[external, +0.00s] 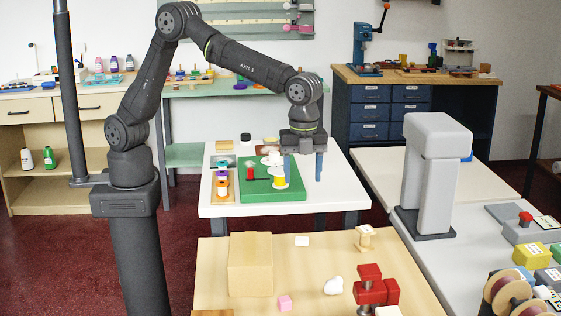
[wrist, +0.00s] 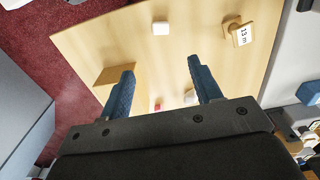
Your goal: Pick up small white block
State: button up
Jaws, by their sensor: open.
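The small white block (external: 302,241) lies flat on the near light-wood table in the external view, between a tan box and a small wooden stand. It also shows in the wrist view (wrist: 160,28), near the top centre, beyond the fingertips. My gripper (external: 303,176) points down with its two blue fingers apart and nothing between them. In the external view it appears above the block and in front of the green board. In the wrist view the open blue fingers (wrist: 160,72) are apart from the block.
On the same table are the tan box (external: 250,265), the wooden stand (external: 366,239), a white lump (external: 333,286), a pink cube (external: 285,303) and a red device (external: 372,288). The surface around the block is clear. A white table with a green board (external: 288,193) stands behind.

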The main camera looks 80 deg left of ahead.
jog(key=w+a+f+m+g+h, duration=0.1)
jog(key=w+a+f+m+h, duration=0.1)
jog(key=a+h, duration=0.35)
jog(key=y, duration=0.1)
send_near(302, 237)
jog(key=shift+m, duration=0.3)
jog(key=x, duration=0.8)
jog(key=shift+d+f, duration=0.1)
jog(key=shift+d, duration=0.05)
jog(key=shift+c, duration=0.5)
jog(key=c, duration=1)
